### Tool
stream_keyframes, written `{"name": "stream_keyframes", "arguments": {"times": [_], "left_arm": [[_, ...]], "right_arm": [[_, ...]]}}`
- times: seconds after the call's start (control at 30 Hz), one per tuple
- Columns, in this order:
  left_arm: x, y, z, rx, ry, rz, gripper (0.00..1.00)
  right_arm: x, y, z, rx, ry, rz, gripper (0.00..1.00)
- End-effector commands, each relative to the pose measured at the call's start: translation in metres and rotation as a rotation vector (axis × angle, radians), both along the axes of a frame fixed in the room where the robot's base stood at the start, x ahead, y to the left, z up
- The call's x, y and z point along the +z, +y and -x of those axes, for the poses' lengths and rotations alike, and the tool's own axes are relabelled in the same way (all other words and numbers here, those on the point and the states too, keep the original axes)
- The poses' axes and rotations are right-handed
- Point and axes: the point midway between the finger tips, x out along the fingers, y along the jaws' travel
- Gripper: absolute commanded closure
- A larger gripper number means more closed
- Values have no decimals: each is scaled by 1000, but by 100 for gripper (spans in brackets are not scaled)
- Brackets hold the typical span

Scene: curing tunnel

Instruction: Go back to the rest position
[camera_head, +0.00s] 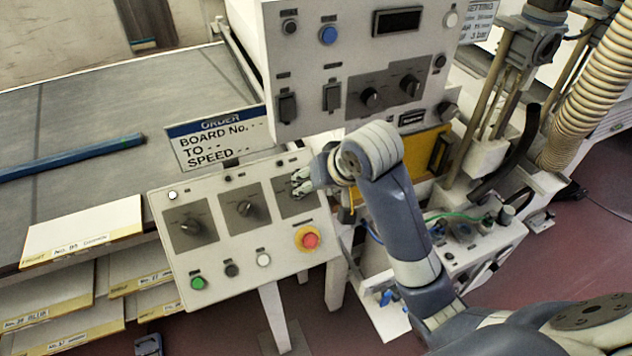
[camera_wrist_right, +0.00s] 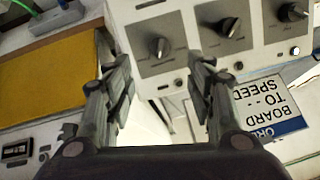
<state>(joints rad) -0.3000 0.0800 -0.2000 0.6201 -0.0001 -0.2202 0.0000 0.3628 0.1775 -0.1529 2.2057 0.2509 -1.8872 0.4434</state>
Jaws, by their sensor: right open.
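My right gripper (camera_head: 302,183) is in front of the upper right of the sloped control panel (camera_head: 225,265). It covers most of the rightmost of the panel's three knobs. In the right wrist view my right gripper (camera_wrist_right: 162,85) is open, with nothing between its fingers. Beyond the fingertips is a dark knob (camera_wrist_right: 158,47) on the panel; I cannot tell whether the fingers touch it. The middle knob (camera_head: 245,208) and left knob (camera_head: 188,227) are uncovered in the head view. My left gripper is not in view.
A red stop button (camera_head: 310,240) and a green button (camera_head: 197,283) sit low on the panel. An order sign (camera_head: 220,138) stands behind it, beside a tall control cabinet (camera_head: 355,50). A ribbed hose (camera_head: 590,90) is at right. Boards lie at left.

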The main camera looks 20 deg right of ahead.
Motion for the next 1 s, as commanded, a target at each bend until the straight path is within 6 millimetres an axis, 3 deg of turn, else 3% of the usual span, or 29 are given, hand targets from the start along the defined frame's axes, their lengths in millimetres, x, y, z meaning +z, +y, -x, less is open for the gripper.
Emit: {"name": "stream_keyframes", "arguments": {"times": [0.3,0.47,0.57,0.8,1.0], "left_arm": [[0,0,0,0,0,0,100],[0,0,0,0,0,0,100],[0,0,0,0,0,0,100],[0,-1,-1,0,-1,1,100],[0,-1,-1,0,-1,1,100]], "right_arm": [[-1,0,0,1,1,1,50],[-25,0,16,19,27,15,50],[-55,-1,40,44,61,39,50],[-125,-6,119,121,152,112,50],[-160,-12,182,184,217,168,50]]}}
